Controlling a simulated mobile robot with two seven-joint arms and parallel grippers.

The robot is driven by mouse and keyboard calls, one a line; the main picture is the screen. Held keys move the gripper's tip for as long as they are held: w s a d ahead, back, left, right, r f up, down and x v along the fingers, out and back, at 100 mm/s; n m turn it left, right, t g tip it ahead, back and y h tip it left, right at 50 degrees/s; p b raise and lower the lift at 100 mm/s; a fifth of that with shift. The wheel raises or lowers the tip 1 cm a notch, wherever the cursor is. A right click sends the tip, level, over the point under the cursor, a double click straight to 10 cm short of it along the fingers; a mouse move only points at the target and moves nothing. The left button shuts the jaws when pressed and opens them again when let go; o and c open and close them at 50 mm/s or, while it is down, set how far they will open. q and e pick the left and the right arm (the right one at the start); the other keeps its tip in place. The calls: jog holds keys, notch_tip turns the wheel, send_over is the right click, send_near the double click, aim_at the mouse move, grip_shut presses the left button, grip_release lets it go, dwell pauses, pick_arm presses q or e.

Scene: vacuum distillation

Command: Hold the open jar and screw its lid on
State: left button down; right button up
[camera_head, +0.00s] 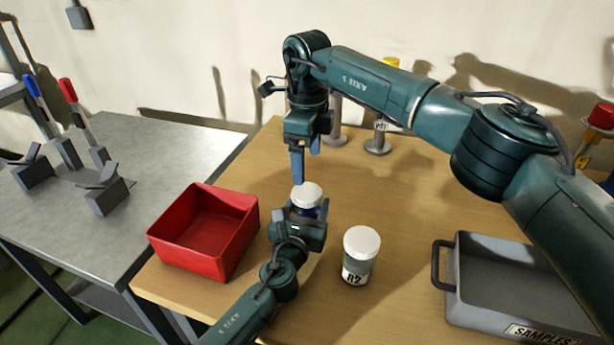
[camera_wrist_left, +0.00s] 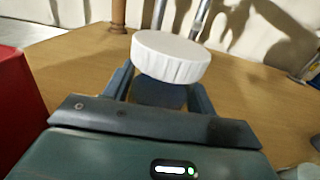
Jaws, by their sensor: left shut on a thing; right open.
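A small dark blue jar (camera_wrist_left: 158,92) stands in the fingers of my left gripper (camera_head: 304,212), which is shut on it from the front. A white ribbed lid (camera_head: 307,194) is on top of the jar and also shows large in the left wrist view (camera_wrist_left: 171,57). The lid looks slightly tilted there; I cannot tell whether it is threaded on. My right gripper (camera_head: 305,163) points down just above the lid, open, with its blue fingers empty and apart from the lid. The jar's lower part is hidden by my left gripper.
A red open bin (camera_head: 206,232) stands left of the jar. A second white-lidded, labelled jar (camera_head: 360,256) stands close on the right. A grey samples tray (camera_head: 450,285) is farther right. Metal stands (camera_head: 378,142) are at the back. The table's middle right is clear.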

notch_tip(320, 180, up, 4)
jog(key=shift+r, duration=0.2)
pick_arm(q)
jog(key=shift+c, duration=2.1)
grip_release()
jog(key=v, duration=1.3)
jog(key=shift+p, duration=0.4)
jog(key=shift+s+a, duration=0.1)
pick_arm(e)
jog(key=shift+r, duration=0.4)
pick_arm(q)
jog(key=shift+r, duration=0.1)
